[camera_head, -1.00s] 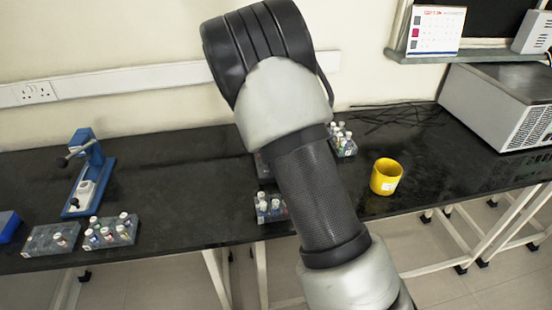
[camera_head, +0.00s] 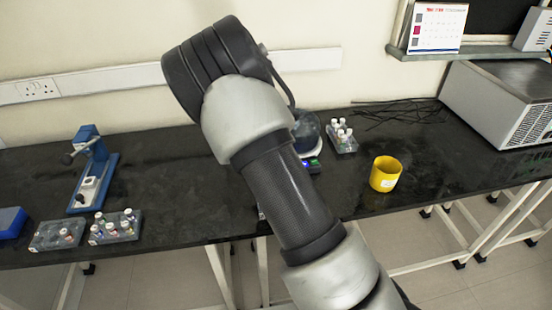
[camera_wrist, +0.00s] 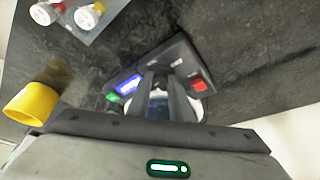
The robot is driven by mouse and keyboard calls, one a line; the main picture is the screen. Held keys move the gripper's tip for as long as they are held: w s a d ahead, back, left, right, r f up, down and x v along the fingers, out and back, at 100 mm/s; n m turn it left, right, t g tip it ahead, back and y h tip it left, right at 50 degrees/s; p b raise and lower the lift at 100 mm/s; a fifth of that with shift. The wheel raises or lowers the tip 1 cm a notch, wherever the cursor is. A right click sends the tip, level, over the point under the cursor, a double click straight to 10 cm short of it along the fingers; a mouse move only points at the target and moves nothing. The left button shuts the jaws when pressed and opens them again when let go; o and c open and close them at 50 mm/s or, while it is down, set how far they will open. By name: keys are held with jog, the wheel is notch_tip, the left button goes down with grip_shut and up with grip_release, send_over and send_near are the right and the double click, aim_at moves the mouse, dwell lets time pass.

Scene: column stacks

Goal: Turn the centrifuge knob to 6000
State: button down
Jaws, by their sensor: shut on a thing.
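The centrifuge (camera_head: 312,150) is partly hidden behind my arm in the head view; its dark round lid, white body and lit display show. In the wrist view its dark front panel (camera_wrist: 172,52) shows a blue lit display (camera_wrist: 130,85), a green button (camera_wrist: 112,97) and a red switch (camera_wrist: 199,85). My gripper (camera_wrist: 163,72) is at the panel between the display and the red switch, its fingers shut on the knob. The fingers mostly hide the knob, and its setting cannot be read. The head view does not show my gripper.
A yellow cup (camera_head: 385,174) stands right of the centrifuge. A tube rack (camera_head: 341,137) is just behind it. More tube racks (camera_head: 115,228) and a blue stand (camera_head: 92,170) are at the left. A large grey machine (camera_head: 500,100) stands at the right. The bench middle left is clear.

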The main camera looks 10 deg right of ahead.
jog(key=c, duration=1.6)
grip_release()
jog(key=p+v, duration=0.2)
jog(key=v, duration=1.5)
jog(key=shift+r, duration=0.25)
jog(key=shift+d+r, duration=0.1)
